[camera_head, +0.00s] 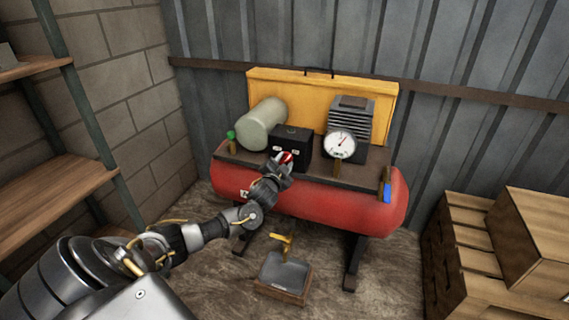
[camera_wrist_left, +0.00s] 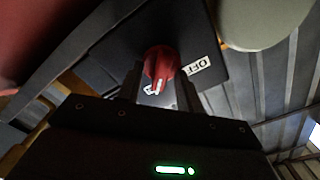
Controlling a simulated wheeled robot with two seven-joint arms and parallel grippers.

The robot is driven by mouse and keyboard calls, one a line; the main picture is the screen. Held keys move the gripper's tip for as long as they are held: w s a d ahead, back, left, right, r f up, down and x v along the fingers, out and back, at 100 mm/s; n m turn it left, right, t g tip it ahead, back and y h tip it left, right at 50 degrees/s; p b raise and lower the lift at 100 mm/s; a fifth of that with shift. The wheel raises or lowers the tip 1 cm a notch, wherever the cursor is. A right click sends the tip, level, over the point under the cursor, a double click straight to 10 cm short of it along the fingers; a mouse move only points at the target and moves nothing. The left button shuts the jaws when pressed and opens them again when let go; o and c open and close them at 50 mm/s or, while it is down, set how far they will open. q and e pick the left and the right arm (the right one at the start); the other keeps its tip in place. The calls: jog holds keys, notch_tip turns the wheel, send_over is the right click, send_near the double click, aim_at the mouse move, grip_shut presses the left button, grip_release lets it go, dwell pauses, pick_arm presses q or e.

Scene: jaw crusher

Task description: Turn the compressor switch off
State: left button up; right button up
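The compressor is a red tank (camera_head: 310,200) on dark legs, with a dark top plate. A black switch box (camera_head: 290,147) stands on the plate. Its red rotary switch (camera_wrist_left: 160,63) shows in the left wrist view, its white mark pointing down toward a partly hidden label. A white OFF label (camera_wrist_left: 196,66) is to its right. My left gripper (camera_head: 284,163) is at the switch. In the wrist view its fingers (camera_wrist_left: 159,85) lie close on both sides of the red switch and look shut on it. My right gripper is not in view.
A pressure gauge (camera_head: 340,145) stands right of the box and a grey-green cylinder (camera_head: 262,123) behind left. A foot pedal (camera_head: 285,272) lies on the floor in front. Wooden crates (camera_head: 500,250) stand at right, shelves (camera_head: 55,185) at left.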

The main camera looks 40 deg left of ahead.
pick_arm(q)
jog(key=shift+w, duration=0.2)
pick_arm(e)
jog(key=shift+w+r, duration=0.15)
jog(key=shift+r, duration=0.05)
pick_arm(q)
grip_shut()
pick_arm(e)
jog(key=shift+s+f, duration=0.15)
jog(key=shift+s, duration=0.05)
